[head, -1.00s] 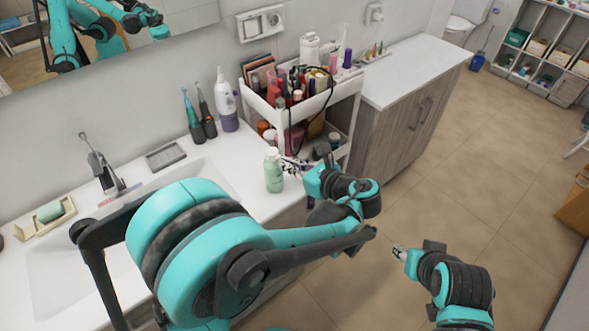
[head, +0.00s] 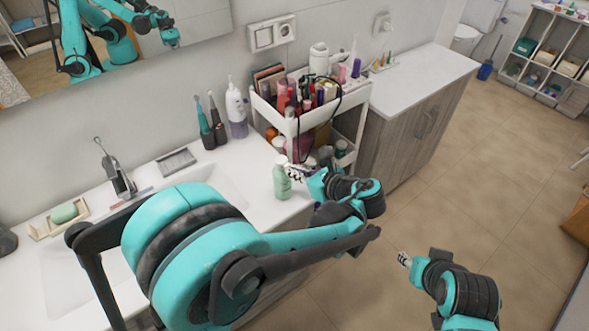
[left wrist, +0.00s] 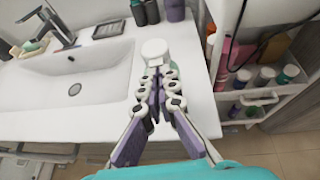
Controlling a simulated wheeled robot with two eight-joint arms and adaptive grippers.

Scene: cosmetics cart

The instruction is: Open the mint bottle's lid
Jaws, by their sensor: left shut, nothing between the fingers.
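The mint-green bottle (head: 282,184) stands upright near the counter's front edge, with its white lid (head: 281,160) on top. My left gripper (head: 291,170) is just right of the bottle's upper part, fingers pointing at it. In the left wrist view the left gripper (left wrist: 157,71) is shut and empty, its tips at the near side of the white lid (left wrist: 155,48). Whether they touch it is unclear. The fingers hide most of the bottle there. My right gripper (head: 405,258) is over the floor, far from the bottle, too small to read.
A white cart (head: 310,122) full of cosmetics stands close behind and right of the bottle. A white pump bottle (head: 237,112) and dark toothbrushes (head: 211,127) stand by the wall. The sink (head: 205,178) is to the left. Open floor lies to the right.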

